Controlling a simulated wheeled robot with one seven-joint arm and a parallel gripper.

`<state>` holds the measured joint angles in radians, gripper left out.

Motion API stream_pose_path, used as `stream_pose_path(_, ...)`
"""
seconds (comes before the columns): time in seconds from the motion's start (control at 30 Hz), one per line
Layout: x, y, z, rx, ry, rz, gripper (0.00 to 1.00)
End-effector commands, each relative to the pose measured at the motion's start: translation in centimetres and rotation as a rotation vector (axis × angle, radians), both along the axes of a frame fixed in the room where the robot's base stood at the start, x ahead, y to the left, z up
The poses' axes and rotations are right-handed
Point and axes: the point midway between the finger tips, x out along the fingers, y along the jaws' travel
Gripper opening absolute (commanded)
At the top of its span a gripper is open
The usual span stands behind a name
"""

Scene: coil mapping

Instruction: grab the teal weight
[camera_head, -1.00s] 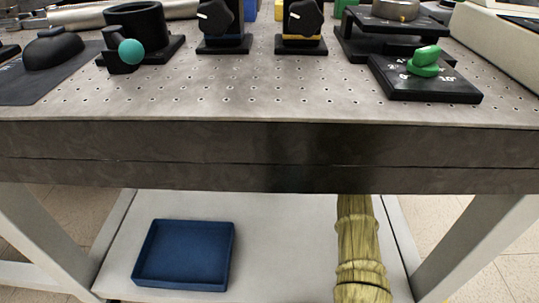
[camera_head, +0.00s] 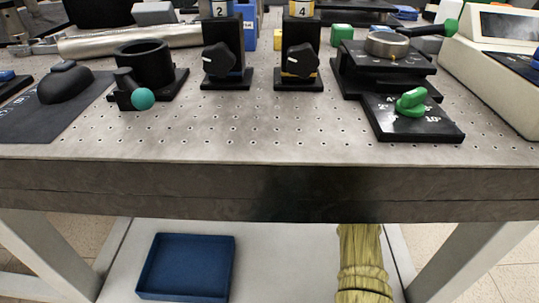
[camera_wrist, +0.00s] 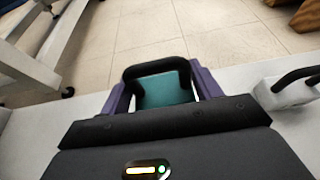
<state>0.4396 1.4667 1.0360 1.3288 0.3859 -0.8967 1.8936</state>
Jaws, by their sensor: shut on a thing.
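The teal weight (camera_wrist: 165,90) is a block seen in the wrist view, between the two purple fingers of my gripper (camera_wrist: 163,82). My gripper is shut on it. A dark bar or loop arches over the far side of the weight. The lower part of the weight is hidden behind the black gripper body. In the head view neither my gripper nor the weight shows.
The wrist view shows a white surface, tiled floor (camera_wrist: 120,40) and a white device (camera_wrist: 292,90) with a black handle. The head view shows a perforated bench (camera_head: 230,130) with knob fixtures, a blue tray (camera_head: 187,265) below, and a straw-coloured bundle (camera_head: 362,255).

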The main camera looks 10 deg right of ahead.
Motion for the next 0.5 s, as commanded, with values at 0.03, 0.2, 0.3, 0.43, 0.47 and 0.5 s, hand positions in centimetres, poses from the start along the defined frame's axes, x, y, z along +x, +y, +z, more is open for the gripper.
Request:
stream_pose_path(0.03,0.1,0.0,1.8,-0.002,-0.006,-0.001,0.05)
stream_pose_path(0.2,0.1,0.0,3.5,-0.002,-0.005,0.0,0.05)
stream_pose_path(0.3,0.1,0.0,4.0,-0.002,-0.005,0.0,0.05)
stream_pose_path(0.43,0.1,0.0,4.1,-0.002,-0.005,0.0,0.05)
stream_pose_path(0.47,0.1,0.0,4.1,-0.002,-0.005,0.0,0.05)
stream_pose_path(0.5,0.1,0.0,4.1,-0.002,-0.005,0.0,0.05)
